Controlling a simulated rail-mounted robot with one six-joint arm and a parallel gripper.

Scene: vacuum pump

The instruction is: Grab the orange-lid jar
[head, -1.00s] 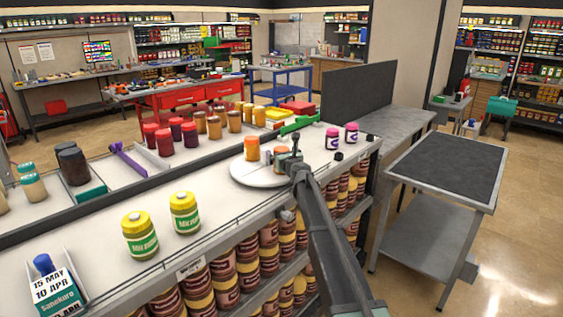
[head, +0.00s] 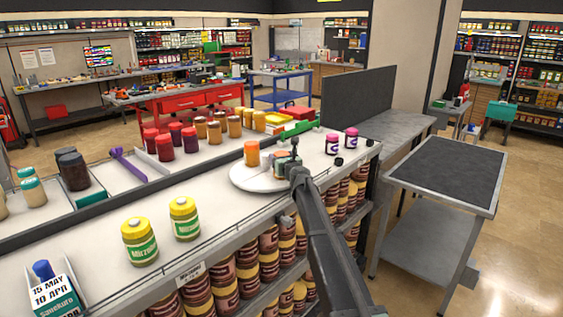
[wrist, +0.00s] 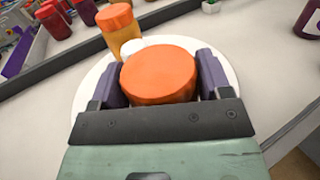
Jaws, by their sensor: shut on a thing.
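An orange-lid jar (wrist: 158,76) sits between the two purple fingers of my gripper (wrist: 160,82) in the wrist view, which are shut on it. In the head view my gripper (head: 284,160) is over the right part of a round white plate (head: 240,178), and the held jar (head: 280,158) is mostly hidden behind it. A second orange-lid jar (head: 252,153) stands upright on the plate to the left, apart from my gripper. It also shows behind the held jar in the wrist view (wrist: 119,30).
Two yellow-lid jars (head: 140,241) stand at the counter's front left. Two pink-lid jars (head: 333,144) stand to the right of the plate. Red and orange jars (head: 164,147) line the back. The dark-topped cart (head: 452,172) at right is clear.

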